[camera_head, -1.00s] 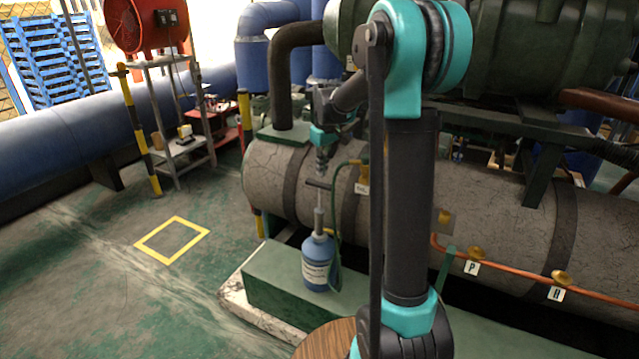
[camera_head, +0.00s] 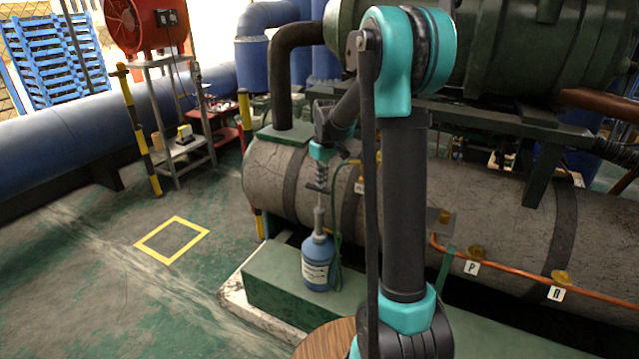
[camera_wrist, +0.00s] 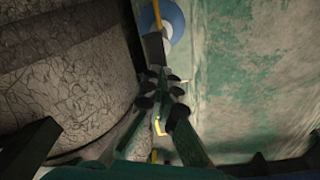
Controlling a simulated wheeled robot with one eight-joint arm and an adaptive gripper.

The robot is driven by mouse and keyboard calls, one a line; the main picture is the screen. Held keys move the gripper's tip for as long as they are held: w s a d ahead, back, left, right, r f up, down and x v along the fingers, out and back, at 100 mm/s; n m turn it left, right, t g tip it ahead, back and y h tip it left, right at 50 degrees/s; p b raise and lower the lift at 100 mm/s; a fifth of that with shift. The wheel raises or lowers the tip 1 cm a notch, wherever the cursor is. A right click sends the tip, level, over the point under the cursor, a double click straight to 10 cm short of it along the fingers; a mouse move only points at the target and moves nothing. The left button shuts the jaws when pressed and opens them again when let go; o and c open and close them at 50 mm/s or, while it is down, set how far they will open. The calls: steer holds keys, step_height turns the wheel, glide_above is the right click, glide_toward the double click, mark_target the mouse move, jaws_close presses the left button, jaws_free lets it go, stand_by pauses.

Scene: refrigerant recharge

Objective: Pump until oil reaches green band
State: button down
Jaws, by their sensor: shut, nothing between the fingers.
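A blue pump bottle (camera_head: 317,272) with a pale label stands upright on the green plinth, with a grey pump shaft (camera_head: 319,222) rising from it. A dark T-handle tops the shaft. My gripper (camera_head: 319,178) is shut, above the bottle, with its tips at or close to the handle; contact is unclear. In the wrist view the shut fingers (camera_wrist: 160,85) point toward the bottle (camera_wrist: 175,22), partly hidden behind the pump parts. A green hose (camera_head: 337,205) runs from the bottle up toward a brass fitting on the grey tank (camera_head: 268,180). No oil level or green band is readable.
The green plinth (camera_head: 270,290) holds the bottle beside the tank. Copper pipe (camera_head: 520,280) with tagged brass valves runs along the tank at right. A yellow floor square (camera_head: 172,240) lies on open floor at left. A round wooden top (camera_head: 325,342) is at the bottom.

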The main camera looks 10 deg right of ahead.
mark_target(322, 192)
steer(key=shift+f, duration=2.35)
steer(key=shift+s, duration=0.1)
steer(key=shift+s+d+r, duration=0.3)
steer(key=shift+s+d, duration=0.1)
steer(key=shift+s, duration=0.2)
steer(key=shift+s+d+r, duration=0.25)
steer(key=shift+s+d, duration=0.15)
steer(key=shift+s, duration=0.2)
step_height(322, 192, up, 12)
steer(key=s, duration=0.1)
steer(key=shift+d, duration=0.3)
